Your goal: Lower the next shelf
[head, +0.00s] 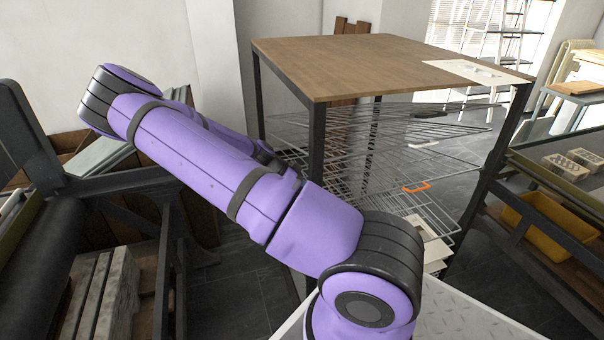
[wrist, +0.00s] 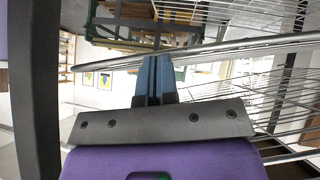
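The drying rack stands under a wooden top (head: 380,62) on dark posts in the head view. Several wire shelves (head: 440,125) slant at different angles in its upper part. Others (head: 350,185) lie closer together lower down, one near an orange clip-like piece (head: 416,188). In the wrist view, a shelf's metal front rail (wrist: 240,47) crosses at the fingertips, with wires running off to the right. My gripper (wrist: 154,62) has its two blue fingers together, with nothing visible between them. I cannot tell whether they touch the rail. My arm hides the gripper in the head view.
A dark rack post (wrist: 35,90) stands close on the left in the wrist view. A press-like frame (head: 115,185) is left of my arm. A bench with a yellow bin (head: 550,222) is at right. Pale sheets (head: 430,238) lie low in the rack.

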